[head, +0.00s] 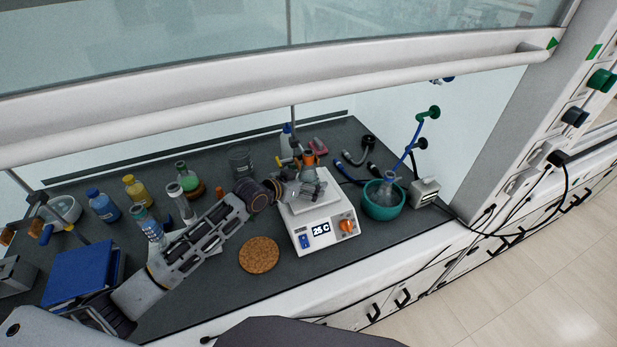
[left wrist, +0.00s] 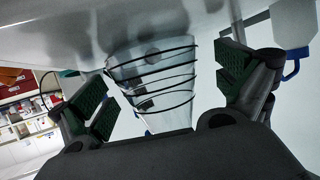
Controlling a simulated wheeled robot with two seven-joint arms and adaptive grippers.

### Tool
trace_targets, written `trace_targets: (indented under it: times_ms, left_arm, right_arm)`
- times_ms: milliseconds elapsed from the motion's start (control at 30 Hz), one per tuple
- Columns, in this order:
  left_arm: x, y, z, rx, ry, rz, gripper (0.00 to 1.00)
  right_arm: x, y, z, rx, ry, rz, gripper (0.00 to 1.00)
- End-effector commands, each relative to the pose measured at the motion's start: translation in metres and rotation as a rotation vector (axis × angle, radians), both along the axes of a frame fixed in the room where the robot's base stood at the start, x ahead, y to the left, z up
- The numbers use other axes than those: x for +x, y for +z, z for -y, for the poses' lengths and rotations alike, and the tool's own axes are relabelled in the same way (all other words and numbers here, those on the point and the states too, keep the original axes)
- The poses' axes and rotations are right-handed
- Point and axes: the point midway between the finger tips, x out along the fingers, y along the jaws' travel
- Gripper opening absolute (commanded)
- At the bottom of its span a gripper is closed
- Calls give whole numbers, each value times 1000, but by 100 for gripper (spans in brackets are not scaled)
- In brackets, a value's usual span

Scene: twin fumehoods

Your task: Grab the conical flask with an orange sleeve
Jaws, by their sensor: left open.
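The conical flask with an orange sleeve (head: 308,158) stands over the white hot plate (head: 321,229) in the head view. Its orange top shows, and my gripper hides much of its body. My left gripper (head: 303,186) is at the flask, above the plate. In the left wrist view my left gripper (left wrist: 165,88) is open, with its green-padded fingers apart. A clear tapered glass body with dark rings (left wrist: 152,75) lies between the fingers, with gaps visible on both sides. No orange sleeve shows on it in that view. My right gripper is out of view.
A cork ring (head: 259,254) lies left of the hot plate. A teal bowl with a flask (head: 383,205) stands to its right. The raised sash (head: 250,98) crosses above.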

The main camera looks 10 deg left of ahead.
Motion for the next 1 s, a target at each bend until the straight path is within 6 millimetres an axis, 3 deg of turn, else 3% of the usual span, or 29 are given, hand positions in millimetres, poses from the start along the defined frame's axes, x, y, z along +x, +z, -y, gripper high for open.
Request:
trace_targets:
  times_ms: [433, 867, 1000]
  left_arm:
    - [0, 0, 0, 0, 0, 0, 99]
    - [0, 0, 0, 0, 1, 0, 43]
    - [0, 1, 0, -1, 1, 2, 43]
  right_arm:
    - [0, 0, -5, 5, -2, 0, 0]
    - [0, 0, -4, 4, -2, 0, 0]
    - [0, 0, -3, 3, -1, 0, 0]
